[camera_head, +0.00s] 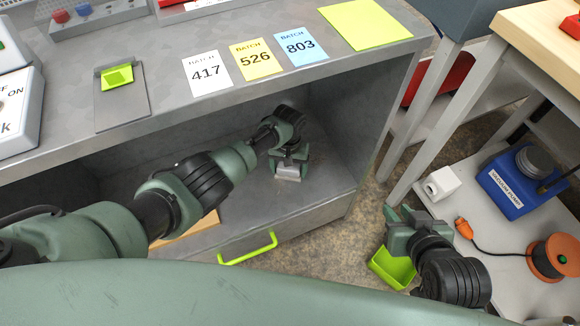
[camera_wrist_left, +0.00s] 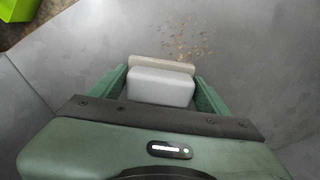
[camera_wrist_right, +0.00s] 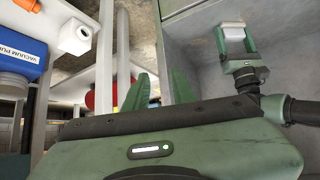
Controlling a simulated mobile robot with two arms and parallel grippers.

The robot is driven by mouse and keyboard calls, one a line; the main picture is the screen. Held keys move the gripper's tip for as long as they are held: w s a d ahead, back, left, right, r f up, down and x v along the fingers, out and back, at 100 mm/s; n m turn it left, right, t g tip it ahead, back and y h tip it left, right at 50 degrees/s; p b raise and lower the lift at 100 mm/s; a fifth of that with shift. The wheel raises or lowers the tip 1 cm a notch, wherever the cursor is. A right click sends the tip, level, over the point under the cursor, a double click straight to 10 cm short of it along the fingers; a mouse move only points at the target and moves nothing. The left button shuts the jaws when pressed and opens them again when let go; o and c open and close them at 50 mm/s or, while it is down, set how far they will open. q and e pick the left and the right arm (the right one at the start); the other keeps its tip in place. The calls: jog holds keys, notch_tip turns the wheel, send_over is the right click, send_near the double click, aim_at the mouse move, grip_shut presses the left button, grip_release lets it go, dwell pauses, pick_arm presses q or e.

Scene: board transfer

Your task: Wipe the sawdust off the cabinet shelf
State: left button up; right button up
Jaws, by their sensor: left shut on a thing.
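My left gripper (camera_head: 290,160) is inside the open cabinet, low over the grey cabinet shelf (camera_head: 325,190). It is shut on a pale grey block (camera_wrist_left: 160,86) with a beige pad along its far edge; the block also shows in the head view (camera_head: 287,173) and the right wrist view (camera_wrist_right: 233,30). Brown sawdust flecks (camera_wrist_left: 186,40) lie scattered on the shelf just beyond the pad in the left wrist view. Whether the pad touches the shelf is hard to tell. My right gripper (camera_wrist_right: 160,88) is outside the cabinet at the right, open and empty, its fingers apart.
A green bin (camera_head: 391,270) stands below my right gripper. A drawer with a green handle (camera_head: 248,248) is under the shelf. The cabinet's side wall bounds the shelf at right. Batch cards (camera_head: 255,60) lie on the worktop above. A blue vacuum pump (camera_head: 514,182) stands at the right.

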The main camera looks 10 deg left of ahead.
aim_at(278, 176)
pick_arm(q)
jog(key=shift+s+a, duration=0.1)
jog(key=shift+a, duration=0.1)
jog(key=shift+s+a+p, duration=0.2)
jog(key=shift+a+p, duration=0.1)
jog(key=shift+p, duration=0.25)
jog(key=shift+s+a+p, duration=0.15)
jog(key=shift+a+p, duration=0.1)
jog(key=shift+p, duration=0.1)
jog(key=shift+s+a+r, duration=0.1)
jog(key=shift+a, duration=0.05)
jog(key=shift+s+a+r+p, duration=0.1)
jog(key=shift+s+a+p, duration=0.25)
jog(key=shift+p, duration=0.35)
jog(key=shift+s+a, duration=0.15)
jog(key=shift+a, duration=0.2)
pick_arm(e)
jog(key=s+d+f+g+h, duration=0.1)
jog(key=s+g, duration=0.4)
jog(key=s, duration=0.5)
jog(key=shift+s+d+f+g, duration=0.15)
jog(key=shift+d+f+g, duration=0.15)
jog(key=shift+d+f, duration=0.7)
